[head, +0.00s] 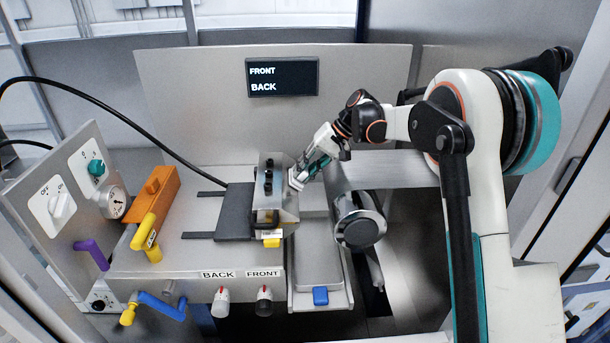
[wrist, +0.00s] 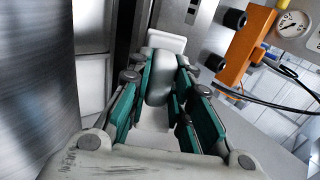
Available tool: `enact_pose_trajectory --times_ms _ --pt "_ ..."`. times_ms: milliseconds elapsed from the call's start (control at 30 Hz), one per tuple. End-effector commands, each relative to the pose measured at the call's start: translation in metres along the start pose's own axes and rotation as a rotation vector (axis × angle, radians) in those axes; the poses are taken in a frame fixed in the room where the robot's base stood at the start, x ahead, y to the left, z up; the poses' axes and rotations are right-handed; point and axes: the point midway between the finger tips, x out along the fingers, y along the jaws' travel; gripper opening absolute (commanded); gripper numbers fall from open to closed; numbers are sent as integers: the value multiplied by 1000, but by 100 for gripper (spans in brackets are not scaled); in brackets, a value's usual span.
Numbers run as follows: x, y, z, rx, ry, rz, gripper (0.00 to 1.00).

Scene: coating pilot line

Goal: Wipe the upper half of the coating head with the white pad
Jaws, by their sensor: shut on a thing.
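The coating head (head: 284,205) is a metal block with black knobs, left of the roller. In the wrist view its metal side (wrist: 195,35) shows at the upper right. My gripper (head: 309,172) is at the right side of the coating head, near its upper part. In the wrist view my gripper (wrist: 160,95) has its teal fingers shut on the pale grip of the white pad (wrist: 166,42). The pad sticks out past the fingertips, close to the head's face; I cannot tell whether it touches. In the head view the white pad (head: 296,180) is small beside the head.
A metal roller (head: 360,222) stands close to the right of my gripper. A tray (head: 320,270) with a blue block (head: 320,296) lies below. At left are an orange block (head: 157,200), a yellow handle (head: 148,235) and a gauge panel (head: 65,195). A black cable (head: 130,120) arcs behind.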

Motion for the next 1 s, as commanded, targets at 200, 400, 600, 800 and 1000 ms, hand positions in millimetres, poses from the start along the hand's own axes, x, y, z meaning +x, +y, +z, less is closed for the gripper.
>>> enact_pose_trajectory --times_ms 200,400,600,800,1000 --pt "0 0 -7 0 0 0 1" --pt "2 0 -22 0 0 0 1" --pt "3 0 -34 0 0 0 1" --pt "3 0 -40 0 0 0 1" --pt "2 0 -56 0 0 0 1"
